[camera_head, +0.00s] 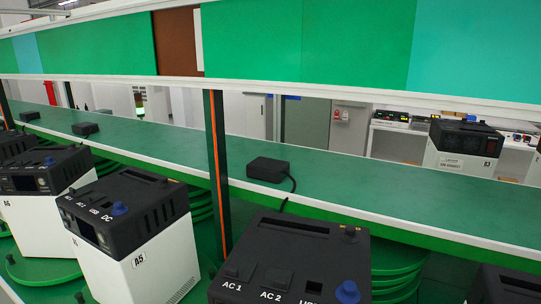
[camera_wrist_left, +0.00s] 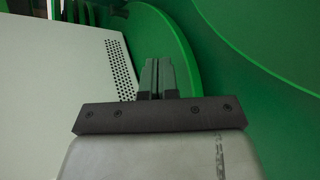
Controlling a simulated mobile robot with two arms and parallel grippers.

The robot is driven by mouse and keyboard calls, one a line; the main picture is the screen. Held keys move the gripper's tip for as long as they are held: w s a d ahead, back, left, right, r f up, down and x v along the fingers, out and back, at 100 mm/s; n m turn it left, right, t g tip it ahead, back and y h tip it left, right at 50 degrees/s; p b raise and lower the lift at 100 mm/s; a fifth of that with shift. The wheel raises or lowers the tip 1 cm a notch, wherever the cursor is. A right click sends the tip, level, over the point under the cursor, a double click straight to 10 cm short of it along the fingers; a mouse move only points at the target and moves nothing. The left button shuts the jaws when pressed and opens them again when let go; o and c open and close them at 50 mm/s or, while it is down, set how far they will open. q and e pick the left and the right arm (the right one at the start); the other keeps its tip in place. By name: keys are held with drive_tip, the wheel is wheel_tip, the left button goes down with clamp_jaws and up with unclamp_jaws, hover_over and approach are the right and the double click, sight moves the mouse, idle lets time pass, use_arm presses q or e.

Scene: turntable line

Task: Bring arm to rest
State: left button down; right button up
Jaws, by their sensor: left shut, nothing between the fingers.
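My left gripper (camera_wrist_left: 157,78) shows in the left wrist view, with its two dark fingers together and nothing between them. It is beside a pale box side with a perforated vent (camera_wrist_left: 121,71) and close to green round plates (camera_wrist_left: 165,40). I cannot tell whether it touches either. Neither gripper nor arm shows in the head view. My right gripper is in no view.
Black-and-white power units stand on green turntables, one labelled A5 (camera_head: 138,262) and a nearer one labelled AC 1 (camera_head: 290,260). A green shelf (camera_head: 340,190) behind them bears a black adapter (camera_head: 268,169) with a cable. A dark post (camera_head: 216,150) rises at mid-left.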

use_arm(q)
drive_tip(key=s+d+r+m+g+y, duration=0.1)
drive_tip(key=s+r+m+g, duration=0.15)
drive_tip(key=s+m, duration=0.7)
drive_tip(key=s+d+r+m+g+y, duration=0.1)
drive_tip(key=s+r+m+g, duration=0.15)
drive_tip(key=s+m, duration=0.7)
drive_tip(key=s+d+r+m+g+y, duration=0.1)
drive_tip(key=s+r+m+g+y, duration=0.2)
drive_tip(key=s, duration=1.2)
wheel_tip(320, 180, down, 27)
drive_tip(key=m+g+h, duration=0.1)
drive_tip(key=g, duration=0.1)
drive_tip(key=s+a+f, duration=0.2)
drive_tip(key=s+f, duration=1.3)
drive_tip(key=s, duration=0.2)
drive_tip(key=shift+a+f+m+g, duration=0.3)
drive_tip(key=shift+a+f+g, duration=0.05)
drive_tip(key=shift+g, duration=0.05)
